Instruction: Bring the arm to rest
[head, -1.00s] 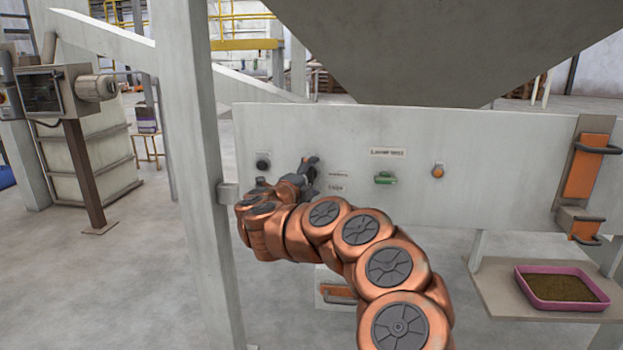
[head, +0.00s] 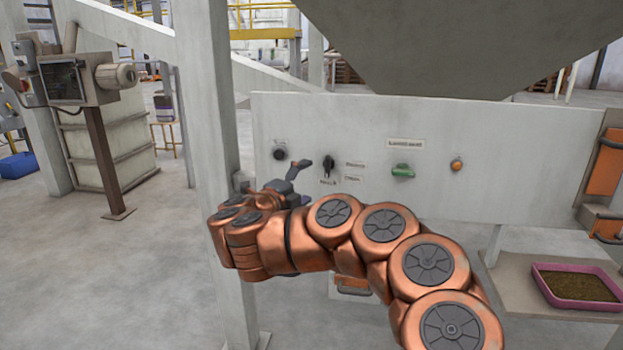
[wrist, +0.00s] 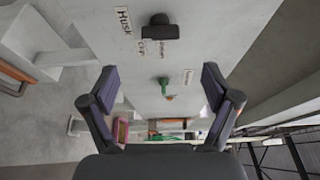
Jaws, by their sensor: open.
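My gripper (head: 309,183) is in front of the pale control panel (head: 480,155), below and left of the black selector knob (head: 328,164). In the wrist view my gripper (wrist: 161,90) has its two fingers wide apart with nothing between them. The black knob (wrist: 159,27) stands ahead of the fingertips there, apart from them. My copper arm reaches across the lower middle of the head view, bent to the left. Part of the gripper is hidden behind my wrist in the head view.
The panel also carries a round black knob (head: 279,153), a green switch (head: 402,171) and an orange button (head: 456,164). A grey post (head: 207,130) stands close left of my wrist. A pink tray (head: 575,288) of pellets sits on a shelf at right. Open floor lies at left.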

